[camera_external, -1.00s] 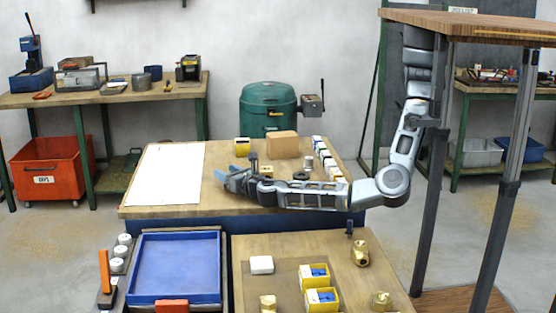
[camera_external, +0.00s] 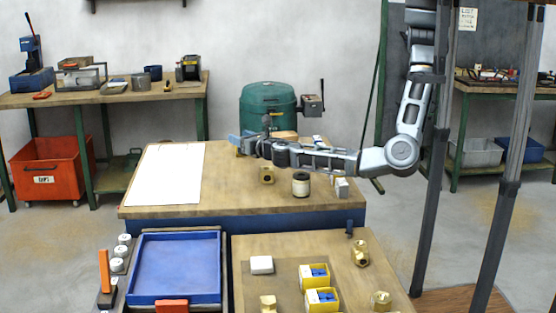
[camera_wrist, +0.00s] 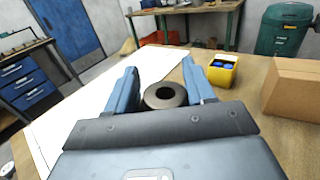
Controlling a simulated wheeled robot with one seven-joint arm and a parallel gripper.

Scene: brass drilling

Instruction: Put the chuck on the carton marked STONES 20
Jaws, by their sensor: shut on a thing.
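My gripper (camera_wrist: 163,84) is shut on the chuck (camera_wrist: 166,96), a dark grey round part with a hole in its top, seen between the blue fingers in the wrist view. In the external view the gripper (camera_external: 244,139) is above the back of the middle bench, and the arm hides part of what lies behind. A yellow carton (camera_wrist: 223,71) with blue pieces stands just beyond the right finger in the wrist view. Two more open yellow cartons (camera_external: 315,274) (camera_external: 322,300) with blue pieces stand on the front bench. I cannot read STONES 20 on any carton.
A brown cardboard box (camera_wrist: 292,91) stands right of the gripper. The white sheet (camera_external: 165,175) at left is clear.

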